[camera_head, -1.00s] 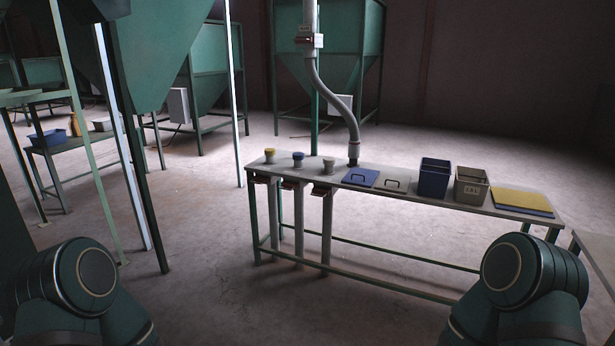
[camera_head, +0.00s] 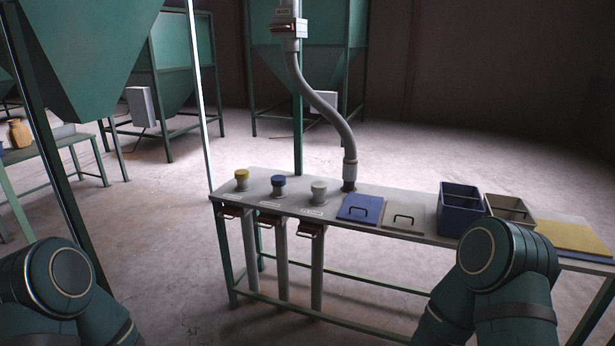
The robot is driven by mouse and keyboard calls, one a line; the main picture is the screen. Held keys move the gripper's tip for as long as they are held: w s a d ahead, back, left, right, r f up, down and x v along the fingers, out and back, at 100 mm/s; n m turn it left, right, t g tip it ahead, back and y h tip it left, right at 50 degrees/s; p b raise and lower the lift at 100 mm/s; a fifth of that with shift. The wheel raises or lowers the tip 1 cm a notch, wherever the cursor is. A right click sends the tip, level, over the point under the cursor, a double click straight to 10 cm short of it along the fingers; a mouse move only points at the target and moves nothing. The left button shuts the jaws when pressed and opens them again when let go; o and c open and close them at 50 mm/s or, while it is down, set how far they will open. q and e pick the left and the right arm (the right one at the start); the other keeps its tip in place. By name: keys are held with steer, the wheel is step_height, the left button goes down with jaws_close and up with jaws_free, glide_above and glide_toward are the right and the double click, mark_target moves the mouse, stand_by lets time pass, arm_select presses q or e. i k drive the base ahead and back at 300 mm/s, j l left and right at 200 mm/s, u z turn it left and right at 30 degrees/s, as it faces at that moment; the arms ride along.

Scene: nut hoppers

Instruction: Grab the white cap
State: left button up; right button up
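The white cap (camera_head: 319,186) sits on the third short pipe stub on the table (camera_head: 400,231), right of a blue cap (camera_head: 279,181) and a yellow cap (camera_head: 242,174) on similar stubs. In the head view it stands just left of the grey hose's lower end. Both of my arms show only as rounded green links at the lower left and lower right. Neither of my grippers is in view, and nothing of mine touches the cap.
Open floor (camera_head: 170,262) is at left front.

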mark_target(318, 187)
steer(key=i, duration=1.45)
